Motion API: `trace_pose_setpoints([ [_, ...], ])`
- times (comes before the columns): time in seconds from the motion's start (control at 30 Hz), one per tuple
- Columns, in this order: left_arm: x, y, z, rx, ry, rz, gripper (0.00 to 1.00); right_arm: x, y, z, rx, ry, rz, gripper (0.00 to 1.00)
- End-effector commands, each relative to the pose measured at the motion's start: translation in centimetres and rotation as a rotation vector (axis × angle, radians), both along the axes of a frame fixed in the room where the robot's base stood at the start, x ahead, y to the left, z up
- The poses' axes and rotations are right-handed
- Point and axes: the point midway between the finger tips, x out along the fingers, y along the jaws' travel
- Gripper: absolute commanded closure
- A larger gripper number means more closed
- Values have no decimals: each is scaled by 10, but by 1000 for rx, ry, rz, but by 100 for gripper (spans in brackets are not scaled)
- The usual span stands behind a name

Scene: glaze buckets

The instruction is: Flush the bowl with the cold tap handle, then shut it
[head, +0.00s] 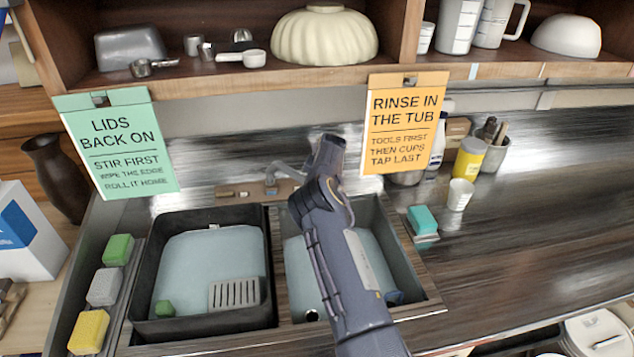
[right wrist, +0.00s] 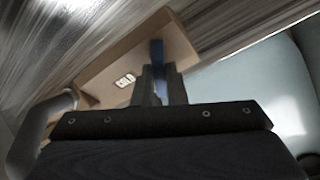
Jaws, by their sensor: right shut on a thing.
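The tap's tan base block (head: 236,190) stands at the back of the sink, with a grey spout (head: 285,171) beside my right arm. The right sink bowl (head: 375,237) has a pale blue-grey inside and is partly covered by my arm. In the right wrist view, my right gripper (right wrist: 159,78) is shut on a narrow blue handle (right wrist: 158,52), apparently the cold tap handle, over the tan block (right wrist: 105,82). A grey pipe (right wrist: 40,130) curves at the left there. In the head view my arm hides the fingertips and handle. No running water is visible. My left gripper is out of view.
A black tub (head: 140,290) with a grey slotted piece (head: 234,293) fills the left bowl. Sponges (head: 103,286) line the left edge. A green card (head: 117,143) and an orange card (head: 404,122) hang from the shelf. The right counter (head: 520,215) is mostly clear.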

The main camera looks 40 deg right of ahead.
Motion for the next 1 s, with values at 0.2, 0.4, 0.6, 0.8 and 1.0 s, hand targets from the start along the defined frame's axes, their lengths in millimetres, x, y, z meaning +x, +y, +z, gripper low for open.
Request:
trace_pose_setpoints([
  [0.2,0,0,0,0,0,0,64,-1,0,-1,109,-59,-167,100],
  [0.4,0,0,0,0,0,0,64,-3,0,-2,210,-112,-321,100],
  [0.6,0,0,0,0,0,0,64,-4,0,-2,308,-166,-472,100],
  [0.8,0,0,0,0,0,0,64,-4,0,-3,398,-217,-612,100],
  [1.0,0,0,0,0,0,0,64,-5,0,-4,469,-256,-721,100],
])
